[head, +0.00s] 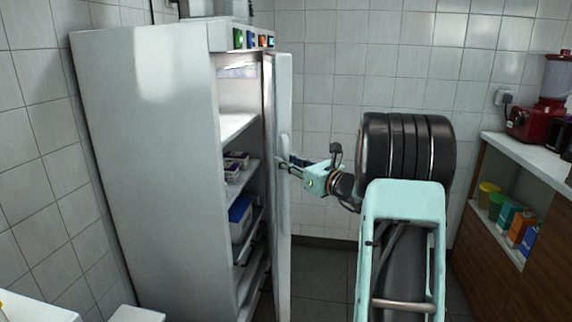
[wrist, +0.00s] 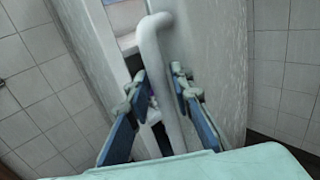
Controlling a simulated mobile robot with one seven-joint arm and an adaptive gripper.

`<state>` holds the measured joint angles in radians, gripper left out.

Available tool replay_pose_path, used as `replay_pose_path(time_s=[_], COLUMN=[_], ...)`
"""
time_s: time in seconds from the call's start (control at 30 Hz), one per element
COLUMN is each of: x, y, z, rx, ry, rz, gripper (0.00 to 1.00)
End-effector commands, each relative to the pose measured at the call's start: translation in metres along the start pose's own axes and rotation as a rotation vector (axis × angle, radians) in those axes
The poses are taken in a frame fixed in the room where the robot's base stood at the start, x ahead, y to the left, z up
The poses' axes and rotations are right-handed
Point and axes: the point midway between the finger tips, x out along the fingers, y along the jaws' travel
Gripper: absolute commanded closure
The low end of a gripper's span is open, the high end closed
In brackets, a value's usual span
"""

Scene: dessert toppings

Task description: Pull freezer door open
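The white freezer (head: 150,150) stands at the left with its door (head: 282,215) partly open toward me. Through the gap I see lit shelves. The pale vertical door handle (head: 284,160) also shows in the wrist view (wrist: 160,60). My gripper (head: 288,163) is at the handle, with one finger on each side of it. In the wrist view, the fingers (wrist: 158,80) are drawn close around the handle bar. The exact contact of the left finger is hard to see.
Purple-and-white tubs (head: 236,161) and a blue-lidded box (head: 240,218) sit inside the freezer. A counter (head: 535,160) with a red blender (head: 540,120) and several containers on a shelf below is at the right. Tiled floor (head: 320,280) lies clear between.

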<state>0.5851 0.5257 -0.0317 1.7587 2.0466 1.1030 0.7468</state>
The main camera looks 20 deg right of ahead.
Motion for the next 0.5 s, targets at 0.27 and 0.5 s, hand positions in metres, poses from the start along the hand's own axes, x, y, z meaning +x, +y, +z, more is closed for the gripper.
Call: replay_pose_path(time_s=[0.27,0.5], x=[0.0044,0.0042], y=[-0.0002,-0.0001], z=[-0.0003,-0.0002], rx=[0.001,0.001], ry=[0.001,0.001], rz=[-0.001,-0.001], gripper=[0.79,0.98])
